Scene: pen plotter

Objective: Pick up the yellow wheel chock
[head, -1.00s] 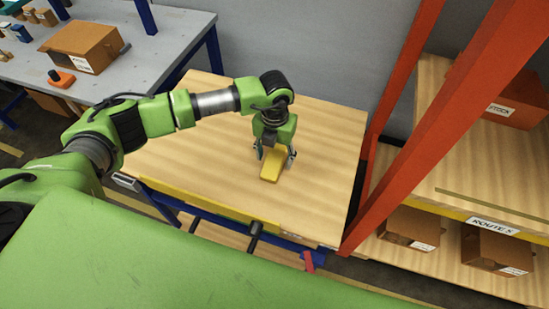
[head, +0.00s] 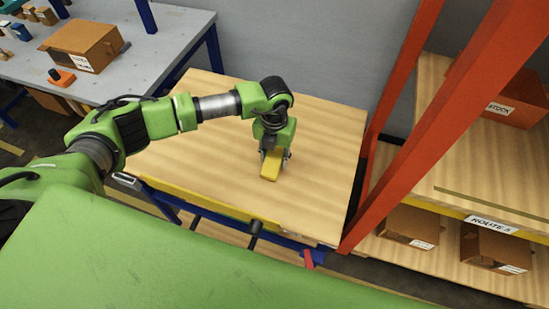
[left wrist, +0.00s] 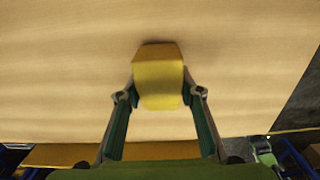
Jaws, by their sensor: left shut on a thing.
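The yellow wheel chock (head: 270,166) is on the wooden tabletop (head: 210,140), toward its right half. My left gripper (head: 273,155) points down over the chock with a finger at each side of it, shut on it. In the left wrist view the chock (left wrist: 158,82) shows between the two fingers of the left gripper (left wrist: 158,100). My right gripper is not in view.
A red upright frame (head: 395,130) and a shelf rack with cardboard boxes (head: 408,227) stand right of the table. A grey bench (head: 140,60) with a cardboard box (head: 83,46) is at the back left. The tabletop around the chock is clear.

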